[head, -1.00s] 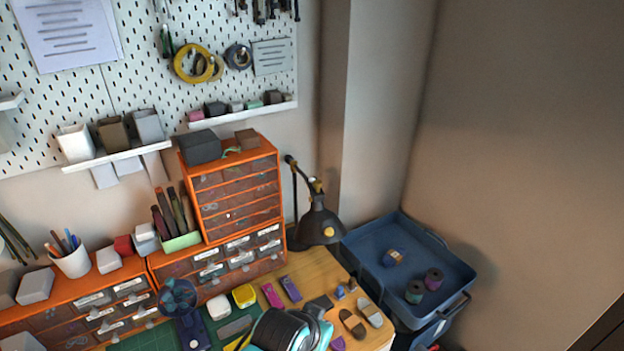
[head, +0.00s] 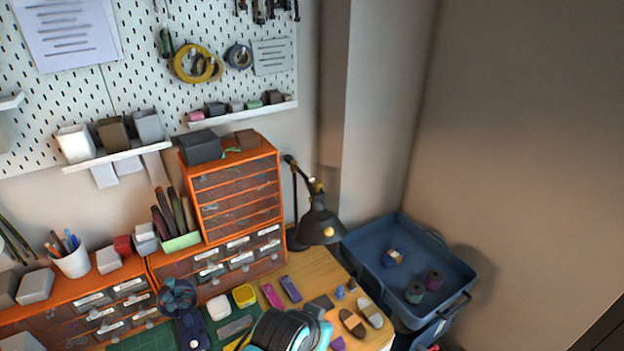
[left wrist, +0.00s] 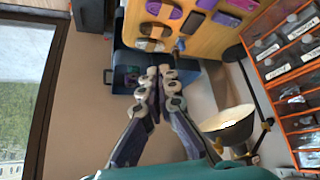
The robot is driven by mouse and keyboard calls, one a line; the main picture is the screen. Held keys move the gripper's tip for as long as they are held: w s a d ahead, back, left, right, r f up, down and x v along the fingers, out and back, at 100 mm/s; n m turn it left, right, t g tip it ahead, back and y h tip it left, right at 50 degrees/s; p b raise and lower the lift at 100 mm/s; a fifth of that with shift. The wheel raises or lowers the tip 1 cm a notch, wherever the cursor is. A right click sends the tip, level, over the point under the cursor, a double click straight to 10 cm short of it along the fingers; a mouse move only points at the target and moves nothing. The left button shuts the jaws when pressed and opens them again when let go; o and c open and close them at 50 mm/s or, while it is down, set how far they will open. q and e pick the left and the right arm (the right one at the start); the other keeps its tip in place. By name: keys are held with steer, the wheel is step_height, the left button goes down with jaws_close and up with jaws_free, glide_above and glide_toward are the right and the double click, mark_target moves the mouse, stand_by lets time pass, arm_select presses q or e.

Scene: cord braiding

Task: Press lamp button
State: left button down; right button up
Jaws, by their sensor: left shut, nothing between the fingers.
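The desk lamp (head: 319,224) has a dark shade and a jointed arm. It stands right of the orange drawer cabinet. A small yellow round spot (head: 328,231) shows on the shade; I cannot tell if it is the button. In the left wrist view the lamp shade (left wrist: 228,128) is right of my left gripper (left wrist: 158,78), with its pale inside facing the camera. My left gripper's fingers are together and empty, apart from the shade in the picture. My black and teal arm part (head: 283,331) shows at the bottom of the head view. My right gripper is not in view.
Orange drawer cabinets (head: 236,190) stand left of the lamp. A blue tray (head: 450,268) with several spools is at the right. Small purple and tan pieces lie on the wooden table (head: 320,272). A green mat (head: 150,340) is at the front.

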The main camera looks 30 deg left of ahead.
arm_select(q)
step_height(320, 180, up, 28)
steer(key=n+t+h+p, duration=0.1)
steer(key=n+h+p, duration=0.3)
steer(key=p, duration=2.1)
glide_above(310, 180)
steer(key=n+y, duration=0.1)
steer(key=shift+f, duration=0.2)
steer(key=shift+b, duration=0.3)
step_height(310, 180, down, 9)
steer(key=b, duration=0.6)
steer(key=shift+r, duration=0.1)
